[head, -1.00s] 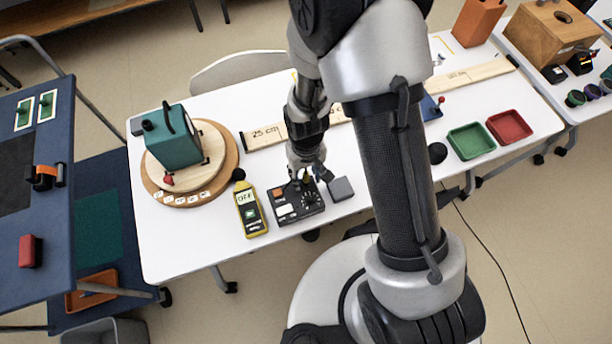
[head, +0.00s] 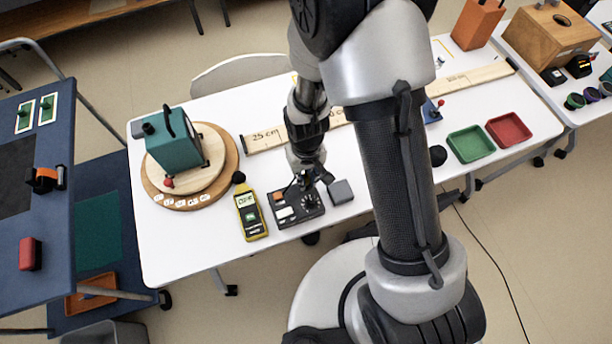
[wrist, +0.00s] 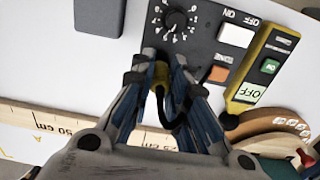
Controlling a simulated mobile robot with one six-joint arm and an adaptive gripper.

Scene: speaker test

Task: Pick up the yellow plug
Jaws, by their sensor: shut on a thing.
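The yellow plug (wrist: 161,76) is between my fingertips in the wrist view, with a dark cable curving back between the fingers. My gripper (wrist: 160,68) is shut on it, beside the edge of the black control box (wrist: 202,40). In the head view my gripper (head: 308,178) is over the back edge of the same box (head: 285,214), and the plug is too small to make out there. I cannot tell whether the plug's front end is clear of the box.
The yellow sound meter (head: 250,215) lies left of the box, and a grey block (head: 340,192) sits close on its right. A teal speaker (head: 172,142) stands on a round wooden turntable (head: 231,170). A wooden ruler (head: 262,139) lies behind. Green (head: 468,157) and red trays are at right.

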